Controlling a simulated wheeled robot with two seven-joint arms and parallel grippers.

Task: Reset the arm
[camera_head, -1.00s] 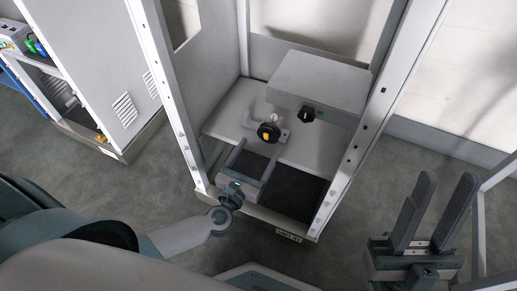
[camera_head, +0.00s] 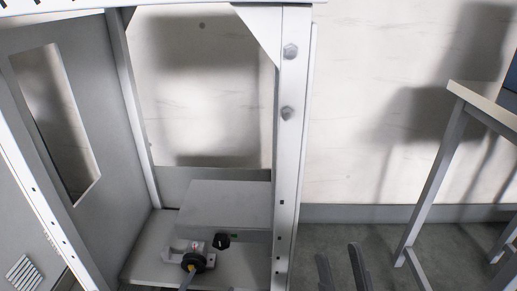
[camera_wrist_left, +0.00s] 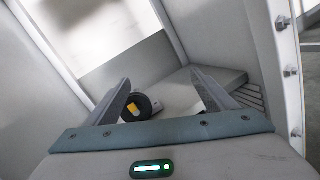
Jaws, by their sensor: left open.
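My left gripper (camera_wrist_left: 160,80) is open and empty in the left wrist view, its two fingers wide apart. A black round knob with a yellow mark (camera_wrist_left: 135,107) shows beyond them, nearer the left finger. In the head view the knob (camera_head: 194,261) sits at the front of a small light bracket (camera_head: 178,250). What seems to be one fingertip of my left gripper shows just below the knob; the rest is out of frame. My right gripper (camera_head: 341,257) shows only two dark fingers at the bottom edge, apart with nothing between them.
The frame's thick upright post (camera_head: 288,150) stands between the shelf and my right gripper. A table-like stand (camera_head: 428,190) is at right.

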